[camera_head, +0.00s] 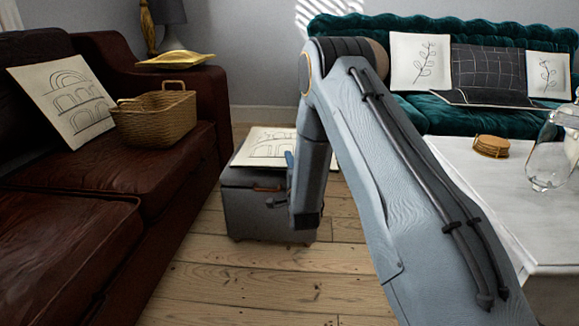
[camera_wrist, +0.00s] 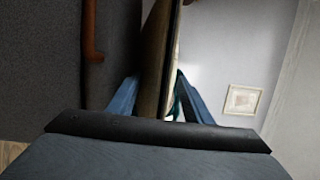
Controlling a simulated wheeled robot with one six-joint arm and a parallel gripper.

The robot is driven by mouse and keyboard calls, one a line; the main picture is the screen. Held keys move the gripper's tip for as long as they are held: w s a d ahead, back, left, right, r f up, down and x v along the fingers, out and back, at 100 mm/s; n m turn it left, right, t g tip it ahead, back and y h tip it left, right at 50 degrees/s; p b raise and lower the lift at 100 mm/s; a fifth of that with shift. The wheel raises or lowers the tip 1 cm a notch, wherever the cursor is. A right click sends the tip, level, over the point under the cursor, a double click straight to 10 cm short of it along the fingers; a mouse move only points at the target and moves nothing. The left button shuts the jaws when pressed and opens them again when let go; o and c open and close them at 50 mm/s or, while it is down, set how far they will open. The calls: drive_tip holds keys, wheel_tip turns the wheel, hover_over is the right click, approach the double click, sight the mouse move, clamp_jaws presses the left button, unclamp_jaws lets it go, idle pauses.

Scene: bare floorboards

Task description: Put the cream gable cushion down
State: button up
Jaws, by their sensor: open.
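A cream cushion with a dark line drawing of arched buildings (camera_head: 262,146) lies flat on a low grey box (camera_head: 262,205). My gripper (camera_head: 289,160) is at the cushion's right edge, partly hidden behind my own arm. In the wrist view my gripper (camera_wrist: 156,76) has its two blue fingers apart, one on each side of the cushion's edge (camera_wrist: 157,50). Gaps show beside the edge, so the fingers are not closed on it. The box's grey side (camera_wrist: 45,70) fills the left of that view.
A brown leather sofa (camera_head: 60,235) at left holds a similar arch-drawing cushion (camera_head: 62,100) and a wicker basket (camera_head: 157,120). A white table (camera_head: 480,195) with coasters (camera_head: 491,146) and a glass jar (camera_head: 550,155) stands at right. Floorboards (camera_head: 250,280) in front are clear.

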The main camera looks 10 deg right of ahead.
drive_tip(key=s+p, duration=0.5)
drive_tip(key=s, duration=0.7)
drive_tip(key=a+r+n+g+y, duration=0.3)
drive_tip(key=a+r+n+g, duration=0.15)
drive_tip(key=a, duration=0.65)
drive_tip(key=s+a+r+n+g+y, duration=0.1)
drive_tip(key=s+a+r+n+g, duration=0.35)
drive_tip(key=s+a+n, duration=0.55)
drive_tip(key=s+a+r+n+g, duration=0.2)
drive_tip(key=s+a+g, duration=0.1)
drive_tip(key=s, duration=0.6)
drive_tip(key=s+a+r+n+g, duration=0.2)
drive_tip(key=s+r, duration=0.1)
drive_tip(key=s, duration=0.5)
drive_tip(key=s+d+r+n+g, duration=0.1)
drive_tip(key=s+n, duration=0.1)
drive_tip(key=s, duration=0.4)
drive_tip(key=s+d+r+n+g, duration=0.1)
drive_tip(key=s+n+g, duration=0.1)
drive_tip(key=s, duration=0.5)
drive_tip(key=s+d+r+n+g+h, duration=0.1)
drive_tip(key=s+d+n+g, duration=0.1)
drive_tip(key=s, duration=0.4)
drive_tip(key=shift+s+r+n, duration=0.2)
drive_tip(key=shift+s+n, duration=0.05)
drive_tip(key=shift+n, duration=0.3)
drive_tip(key=shift+d+r+p, duration=0.1)
drive_tip(key=shift+r+p, duration=0.45)
